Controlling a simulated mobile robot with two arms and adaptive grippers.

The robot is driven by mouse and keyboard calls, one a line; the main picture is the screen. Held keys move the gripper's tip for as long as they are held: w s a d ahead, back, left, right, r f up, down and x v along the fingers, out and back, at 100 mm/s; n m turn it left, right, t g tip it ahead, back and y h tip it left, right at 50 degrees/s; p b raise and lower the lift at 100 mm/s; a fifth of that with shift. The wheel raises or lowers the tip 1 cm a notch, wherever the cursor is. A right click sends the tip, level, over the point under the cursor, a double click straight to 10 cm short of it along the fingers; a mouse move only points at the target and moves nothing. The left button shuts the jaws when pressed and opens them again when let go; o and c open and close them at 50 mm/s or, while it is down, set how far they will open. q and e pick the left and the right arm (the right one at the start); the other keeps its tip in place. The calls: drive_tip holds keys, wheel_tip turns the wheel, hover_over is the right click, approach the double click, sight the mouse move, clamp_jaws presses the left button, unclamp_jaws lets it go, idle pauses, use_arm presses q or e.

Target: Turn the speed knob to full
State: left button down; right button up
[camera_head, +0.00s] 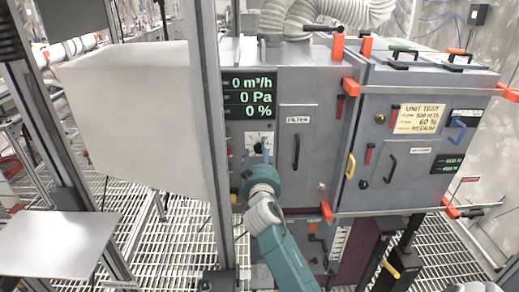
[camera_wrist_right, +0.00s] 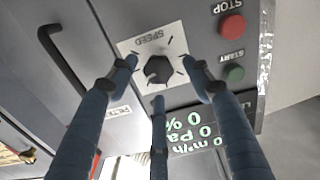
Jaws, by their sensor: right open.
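The speed knob (camera_wrist_right: 158,70) is a dark round knob on a white plate marked SPEED (camera_wrist_right: 140,48), upside down in the right wrist view. In the head view the plate (camera_head: 258,137) sits on the grey cabinet below the display, and my fingers partly cover it. My right gripper (camera_head: 257,153) is in front of the plate. In the right wrist view its three blue fingers (camera_wrist_right: 159,80) are spread open around the knob, with no clear contact. The display (camera_head: 249,97) reads 0 m³/h, 0 Pa and 0 %. My left gripper is not in view.
A red STOP button (camera_wrist_right: 232,25) and a green START button (camera_wrist_right: 235,73) are beside the plate. A black door handle (camera_head: 296,151) is to the right of the knob. A vertical metal post (camera_head: 208,120) stands just left of the panel.

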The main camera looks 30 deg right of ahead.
drive_tip(key=shift+w+d, duration=0.35)
drive_tip(key=shift+w, duration=0.1)
drive_tip(key=c, duration=1.1)
drive_tip(key=shift+f+m+b, duration=0.2)
drive_tip(key=shift+m+b, duration=0.3)
drive_tip(key=shift+b, duration=0.45)
drive_tip(key=shift+r+m+b, duration=0.25)
drive_tip(key=shift+m+b, duration=0.1)
drive_tip(key=shift+m, duration=0.15)
drive_tip(key=shift+r, duration=0.15)
